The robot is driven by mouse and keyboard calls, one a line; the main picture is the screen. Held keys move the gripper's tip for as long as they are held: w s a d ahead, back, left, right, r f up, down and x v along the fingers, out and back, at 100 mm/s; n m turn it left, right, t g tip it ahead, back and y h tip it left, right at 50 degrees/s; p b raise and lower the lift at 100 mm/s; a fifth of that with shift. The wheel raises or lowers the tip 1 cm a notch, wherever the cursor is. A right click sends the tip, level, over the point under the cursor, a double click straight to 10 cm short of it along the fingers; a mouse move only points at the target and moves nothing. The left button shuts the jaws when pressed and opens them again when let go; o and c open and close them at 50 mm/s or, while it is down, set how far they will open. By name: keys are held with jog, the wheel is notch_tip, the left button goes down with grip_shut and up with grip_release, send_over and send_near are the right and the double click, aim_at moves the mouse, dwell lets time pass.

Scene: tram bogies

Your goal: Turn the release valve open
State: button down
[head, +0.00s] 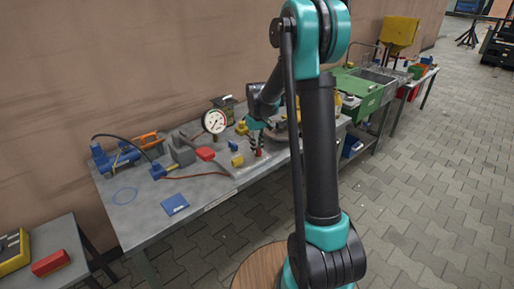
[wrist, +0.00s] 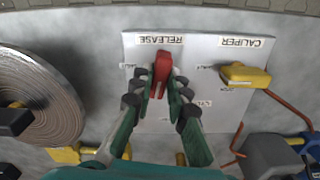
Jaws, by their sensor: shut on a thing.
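The release valve's red lever (wrist: 162,72) sits on a white panel (wrist: 215,45) under the word RELEASE, which reads upside down in the wrist view. The lever lies roughly straight up and down in that picture. My gripper (wrist: 163,92) has one finger on each side of the lever and is shut on it. Small marks beside the lever are too small to read surely. In the head view my gripper (head: 257,142) reaches down to the bench, with a bit of red (head: 258,153) just under it.
A yellow lever (wrist: 245,74) marked CALIPER is close to the right on the same panel. A large ridged disc (wrist: 40,95) is at left. A pressure gauge (head: 214,121) stands on the grey bench (head: 145,222), with a blue pump (head: 115,158) further left.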

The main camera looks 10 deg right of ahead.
jog(key=shift+n, duration=1.1)
jog(key=c, duration=1.5)
grip_release()
notch_tip(320, 180, up, 12)
